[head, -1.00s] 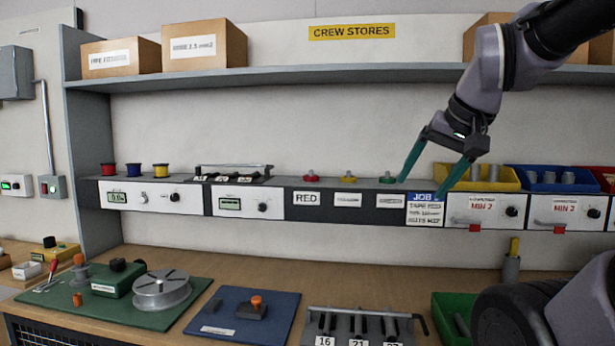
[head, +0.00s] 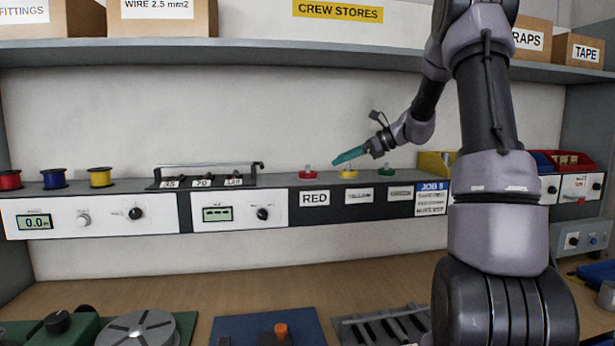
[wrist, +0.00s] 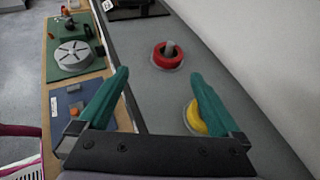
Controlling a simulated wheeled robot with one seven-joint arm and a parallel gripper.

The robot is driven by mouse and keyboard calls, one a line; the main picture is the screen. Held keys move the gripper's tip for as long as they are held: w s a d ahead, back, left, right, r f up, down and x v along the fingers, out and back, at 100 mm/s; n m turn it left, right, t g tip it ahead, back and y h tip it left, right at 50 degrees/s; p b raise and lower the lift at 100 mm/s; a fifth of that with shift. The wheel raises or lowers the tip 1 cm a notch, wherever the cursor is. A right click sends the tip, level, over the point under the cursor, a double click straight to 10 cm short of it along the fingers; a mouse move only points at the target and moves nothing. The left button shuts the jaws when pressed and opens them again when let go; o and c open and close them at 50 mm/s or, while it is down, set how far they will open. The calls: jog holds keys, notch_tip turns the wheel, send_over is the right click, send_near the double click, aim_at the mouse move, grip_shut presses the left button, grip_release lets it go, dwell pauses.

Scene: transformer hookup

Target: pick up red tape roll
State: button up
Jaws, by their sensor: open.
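The red tape roll (head: 308,170) sits on the shelf above the RED label, left of the yellow tape roll (head: 348,171) and the green tape roll (head: 387,170). In the wrist view the red tape roll (wrist: 168,55) lies flat around a grey peg, ahead of my fingertips and between their lines. My gripper (wrist: 160,85) is open and empty, its teal fingers spread. In the head view my gripper (head: 336,160) is over the yellow roll, pointing left toward the red one. The yellow roll (wrist: 196,118) is partly hidden by the right finger.
The wall rises close behind the rolls. Cardboard boxes (head: 165,18) stand on the upper shelf. The workbench (head: 170,280) below holds green and blue boards.

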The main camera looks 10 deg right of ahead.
aim_at(308, 174)
jog(key=shift+w+d+f+m, duration=0.1)
jog(key=shift+w+f+m, duration=0.15)
jog(key=shift+w, duration=0.25)
jog(key=shift+w+d+f+m, duration=0.1)
jog(key=shift+w+f+m, duration=0.15)
jog(key=shift+w, duration=0.2)
jog(key=x, duration=0.3)
jog(key=shift+w+a, duration=0.2)
jog(key=shift+a, duration=0.15)
jog(key=shift+f+x, duration=0.2)
jog(key=shift+x, duration=2.85)
jog(key=c, duration=1.4)
